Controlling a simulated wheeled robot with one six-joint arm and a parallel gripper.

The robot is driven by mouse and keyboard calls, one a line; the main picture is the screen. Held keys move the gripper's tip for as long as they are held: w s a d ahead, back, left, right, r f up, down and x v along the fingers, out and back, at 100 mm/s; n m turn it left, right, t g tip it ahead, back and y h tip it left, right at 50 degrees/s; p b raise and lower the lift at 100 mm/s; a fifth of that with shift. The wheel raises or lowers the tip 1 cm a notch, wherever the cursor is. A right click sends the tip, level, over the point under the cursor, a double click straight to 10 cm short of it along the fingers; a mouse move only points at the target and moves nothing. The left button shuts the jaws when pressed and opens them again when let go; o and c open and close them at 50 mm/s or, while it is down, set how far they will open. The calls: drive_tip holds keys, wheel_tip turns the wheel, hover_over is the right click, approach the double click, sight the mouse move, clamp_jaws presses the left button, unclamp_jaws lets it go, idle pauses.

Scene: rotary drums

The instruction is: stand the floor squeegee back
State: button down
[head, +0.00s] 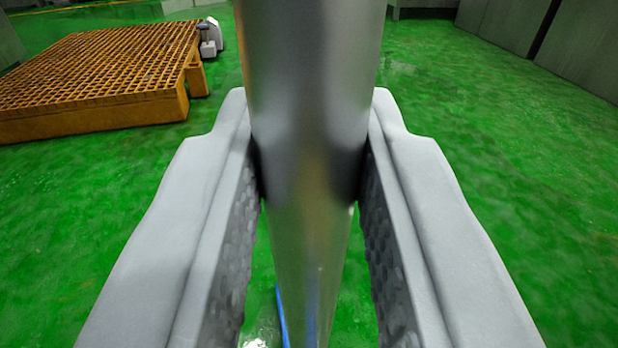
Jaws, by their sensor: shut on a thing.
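A thick metal pole (311,90), which looks like the handle of the floor squeegee, runs from the top of the head view down to the bottom middle. My gripper (310,165) is shut on this pole, with one grey finger on each side touching it. The pole stands close to upright in the picture. A small blue strip (281,315) shows beside the lower pole, between my fingers; I cannot tell whether it is part of the squeegee. The squeegee's head is not clearly visible, and the pole's top end is out of the picture.
An orange grated platform (100,75) stands on the left, with a small grey-white object (209,38) at its far right corner. Grey cabinets or walls (580,50) line the far right. The wet green floor (500,150) is open on the right.

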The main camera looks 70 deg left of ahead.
drive_tip(key=shift+f, duration=0.1)
drive_tip(key=c, duration=1.3)
unclamp_jaws()
drive_tip(key=shift+o, duration=0.2)
drive_tip(key=shift+d, duration=0.1)
drive_tip(key=v, duration=1.2)
drive_tip(key=shift+r, duration=0.2)
